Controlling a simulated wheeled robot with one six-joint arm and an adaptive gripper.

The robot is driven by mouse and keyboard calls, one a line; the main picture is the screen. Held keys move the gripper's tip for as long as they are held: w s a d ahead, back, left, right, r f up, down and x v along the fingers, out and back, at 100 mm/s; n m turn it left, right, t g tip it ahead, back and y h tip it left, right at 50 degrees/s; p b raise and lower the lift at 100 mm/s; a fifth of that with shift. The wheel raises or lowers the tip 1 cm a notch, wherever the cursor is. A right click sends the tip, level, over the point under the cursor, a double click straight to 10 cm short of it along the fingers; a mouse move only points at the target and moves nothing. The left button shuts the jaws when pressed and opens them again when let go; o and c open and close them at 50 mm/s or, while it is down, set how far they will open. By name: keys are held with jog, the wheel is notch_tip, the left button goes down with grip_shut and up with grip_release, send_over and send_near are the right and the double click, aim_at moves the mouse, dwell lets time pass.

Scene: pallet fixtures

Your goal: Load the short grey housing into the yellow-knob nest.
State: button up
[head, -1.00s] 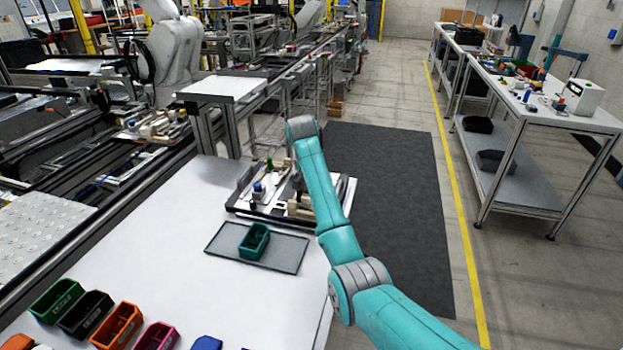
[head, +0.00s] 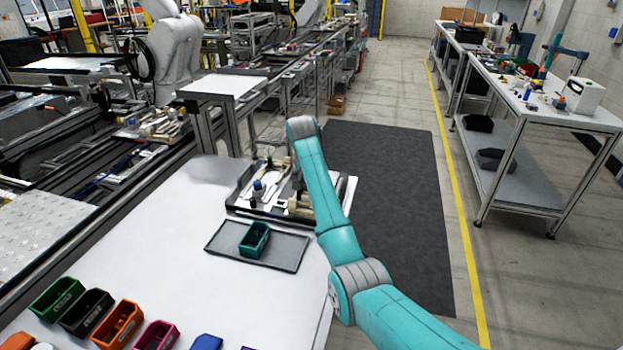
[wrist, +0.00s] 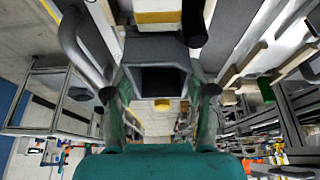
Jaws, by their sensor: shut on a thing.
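In the wrist view my gripper (wrist: 158,92) is shut on the short grey housing (wrist: 158,49), a boxy part with a dark square opening, held between the two fingers. A yellow block (wrist: 157,17) shows just beyond it at the top edge; I cannot tell whether they touch. In the head view the pallet fixture (head: 240,206) lies at the table's far end, with a blue-capped part and a green-topped part on it. My arm hides the gripper, the housing and part of the fixture there. The yellow-knob nest cannot be made out clearly.
A dark grey tray (head: 285,258) with a green bin (head: 254,239) lies in front of the fixture. Several coloured bins, including an orange bin (head: 118,325), line the table's near edge. The white table (head: 150,250) is clear between.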

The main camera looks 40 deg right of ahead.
jog(key=shift+f, duration=0.8)
jog(key=o, duration=1.3)
jog(key=v, duration=1.2)
